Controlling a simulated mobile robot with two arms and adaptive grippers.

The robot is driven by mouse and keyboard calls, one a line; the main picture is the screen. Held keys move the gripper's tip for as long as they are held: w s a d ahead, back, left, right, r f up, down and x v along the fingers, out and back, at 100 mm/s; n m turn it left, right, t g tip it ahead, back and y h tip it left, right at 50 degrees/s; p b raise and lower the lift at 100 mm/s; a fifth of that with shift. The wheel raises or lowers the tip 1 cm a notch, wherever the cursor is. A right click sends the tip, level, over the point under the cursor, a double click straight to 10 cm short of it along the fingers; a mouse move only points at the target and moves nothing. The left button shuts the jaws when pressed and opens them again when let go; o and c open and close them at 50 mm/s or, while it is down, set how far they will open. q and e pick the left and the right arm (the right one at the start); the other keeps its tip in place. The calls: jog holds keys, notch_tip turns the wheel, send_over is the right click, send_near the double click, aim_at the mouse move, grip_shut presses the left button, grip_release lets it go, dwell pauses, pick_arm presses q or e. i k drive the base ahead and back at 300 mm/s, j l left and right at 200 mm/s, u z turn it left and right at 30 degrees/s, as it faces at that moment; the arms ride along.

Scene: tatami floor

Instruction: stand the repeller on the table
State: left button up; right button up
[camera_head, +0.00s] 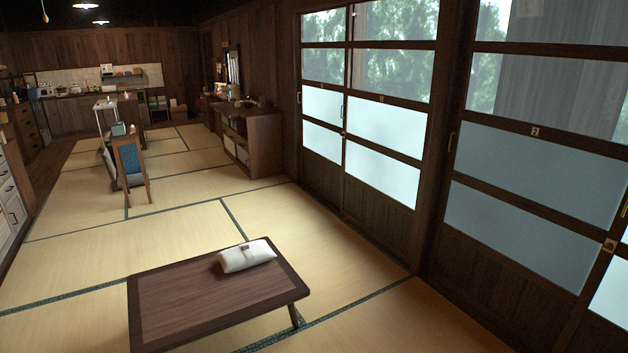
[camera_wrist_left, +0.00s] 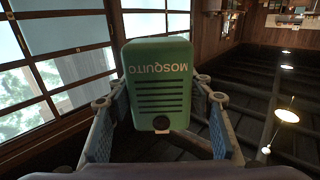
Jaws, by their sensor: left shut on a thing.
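The repeller (camera_wrist_left: 158,85) is a green rounded box with the word MOSQUITO, dark slots and a small dark round knob. In the left wrist view it sits between the two fingers of my left gripper (camera_wrist_left: 158,105), which is shut on it. Its lettering appears upside down in that view. A low dark wooden table (camera_head: 180,298) stands on the tatami at the bottom of the head view. A white cushion-like packet (camera_head: 246,256) lies near its far right edge. Neither gripper shows in the head view, and the repeller is not seen there.
Most of the low table's top is bare. Sliding doors (camera_head: 380,120) line the right side. A small wooden stand (camera_head: 130,160) with a blue panel is farther back on the left. A wooden cabinet (camera_head: 252,140) stands along the wall. Tatami around the table is clear.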

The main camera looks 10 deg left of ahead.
aim_at(204, 314)
jog(key=i+j+u, duration=0.3)
jog(key=i, duration=0.3)
jog(key=i+u, duration=0.3)
jog(key=i, duration=0.25)
jog(key=i+u, duration=0.25)
jog(key=i, duration=0.35)
jog(key=i+l+u, duration=0.3)
jog(key=i, duration=0.3)
jog(key=i+l+u, duration=0.3)
jog(key=i, duration=0.25)
